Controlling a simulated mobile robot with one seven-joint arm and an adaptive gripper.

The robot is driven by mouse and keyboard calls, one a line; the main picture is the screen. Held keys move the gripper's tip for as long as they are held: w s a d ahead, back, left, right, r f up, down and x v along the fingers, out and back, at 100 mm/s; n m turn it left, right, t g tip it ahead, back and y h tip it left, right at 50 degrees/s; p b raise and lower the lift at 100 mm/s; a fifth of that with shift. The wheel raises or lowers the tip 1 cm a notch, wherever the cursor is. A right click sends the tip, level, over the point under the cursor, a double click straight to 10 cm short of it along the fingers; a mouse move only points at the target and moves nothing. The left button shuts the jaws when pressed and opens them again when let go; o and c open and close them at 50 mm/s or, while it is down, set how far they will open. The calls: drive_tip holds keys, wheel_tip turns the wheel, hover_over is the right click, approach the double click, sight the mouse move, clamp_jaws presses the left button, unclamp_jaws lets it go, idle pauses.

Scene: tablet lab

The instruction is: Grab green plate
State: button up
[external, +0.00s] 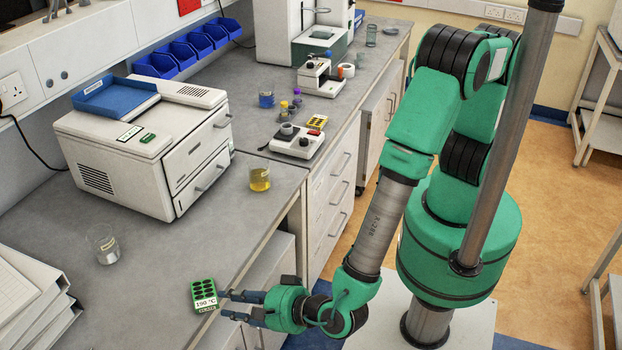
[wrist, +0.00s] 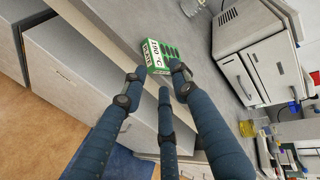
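The green plate (external: 204,294) is a small green block with dark wells on top and a white label reading "150 °C" and "PLATE". It sits near the front edge of the grey bench (external: 150,275). It also shows in the wrist view (wrist: 160,56), just beyond my fingertips. My gripper (external: 224,303) is at bench height, just right of the plate in the external view. Its dark blue fingers are spread, with the tips at the plate's near corners in the wrist view (wrist: 158,74). I cannot tell whether they touch the plate.
A glass beaker (external: 103,244) stands left of the plate, and a beaker of yellow liquid (external: 259,179) stands farther back. A large white machine (external: 135,150) fills the bench behind. Bench around the plate is clear.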

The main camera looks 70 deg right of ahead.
drive_tip(key=v, duration=0.7)
drive_tip(key=shift+s, duration=0.25)
idle(0.3)
drive_tip(key=shift+r, duration=0.1)
